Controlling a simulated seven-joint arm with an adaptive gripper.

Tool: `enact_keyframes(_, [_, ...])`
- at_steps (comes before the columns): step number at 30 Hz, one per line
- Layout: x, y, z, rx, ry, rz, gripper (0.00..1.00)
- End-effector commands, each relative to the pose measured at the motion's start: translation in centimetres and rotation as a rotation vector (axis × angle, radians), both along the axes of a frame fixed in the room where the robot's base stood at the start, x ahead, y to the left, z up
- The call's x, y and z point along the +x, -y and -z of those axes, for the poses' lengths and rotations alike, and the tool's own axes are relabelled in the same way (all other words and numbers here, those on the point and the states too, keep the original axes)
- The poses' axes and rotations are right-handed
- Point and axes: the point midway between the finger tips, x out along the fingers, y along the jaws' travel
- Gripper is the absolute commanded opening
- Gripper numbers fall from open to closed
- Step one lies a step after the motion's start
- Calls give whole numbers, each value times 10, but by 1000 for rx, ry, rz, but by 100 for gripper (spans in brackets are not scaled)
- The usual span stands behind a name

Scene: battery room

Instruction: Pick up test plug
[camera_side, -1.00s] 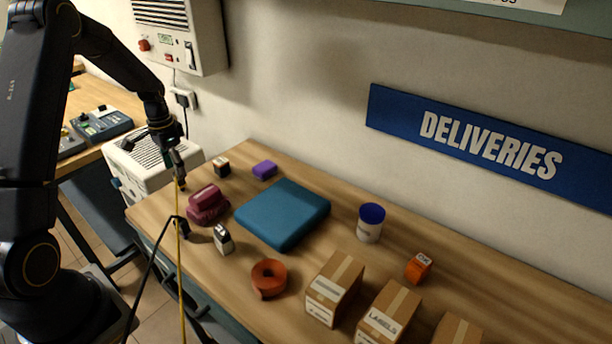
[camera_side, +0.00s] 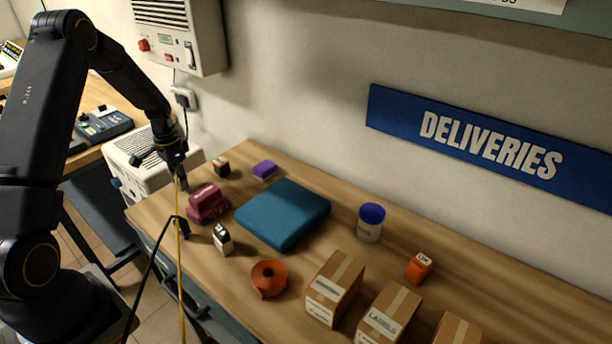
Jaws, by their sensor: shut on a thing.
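My gripper (camera_side: 174,158) is at the left end of the wooden table (camera_side: 452,277). It is shut on a small dark plug (camera_side: 183,183) with a yellow lead (camera_side: 180,262) that hangs straight down past the table's front edge. The plug is small and dark here, so its details cannot be made out, nor whether it touches the table. A second black plug (camera_side: 182,227) with a black cable is at the table's front left edge, below my gripper in the picture. No label shows on either plug.
A maroon stapler-like object (camera_side: 207,203), a small dark box (camera_side: 221,167), a purple block (camera_side: 264,170) and a teal pad (camera_side: 283,214) lie right of my gripper. A white vented unit (camera_side: 140,160) stands behind it. Cartons (camera_side: 334,289) are at the front right.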

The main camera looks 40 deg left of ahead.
Motion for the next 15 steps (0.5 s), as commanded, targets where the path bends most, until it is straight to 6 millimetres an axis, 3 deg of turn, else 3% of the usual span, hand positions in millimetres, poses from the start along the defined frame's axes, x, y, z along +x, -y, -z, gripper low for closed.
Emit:
enact_keyframes(5, [0,0,0,0,0,0,0])
enact_keyframes(15, [0,0,-3,1,1,0,0])
